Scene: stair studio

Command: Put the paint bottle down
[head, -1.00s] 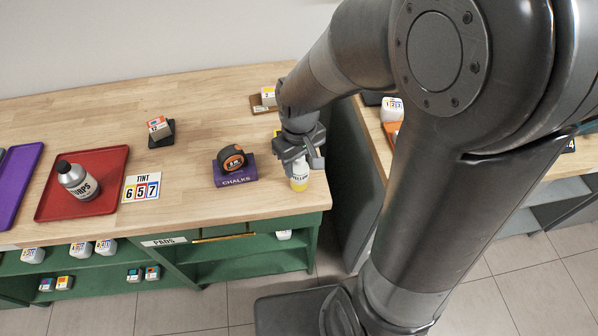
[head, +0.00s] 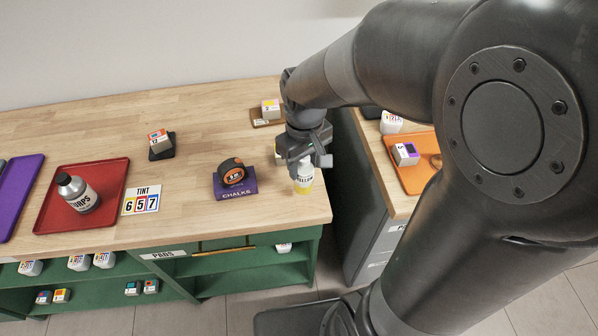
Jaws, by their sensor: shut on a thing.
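The paint bottle (head: 304,184) is a small white bottle with a yellow lower part and a dark-lettered label. It is at the right end of the wooden counter (head: 200,224), near the front right corner. My gripper (head: 305,164) points down from above and is shut on the bottle's upper part, hiding its top. The bottle is upright. I cannot tell whether its base touches the counter.
A tape measure (head: 231,172) sits on a purple chalks box (head: 236,189) left of the bottle. A red tray (head: 112,180) with a grey bottle (head: 77,194) and a tint card (head: 141,199) are farther left. An orange tray (head: 411,177) lies on the right counter, across a gap.

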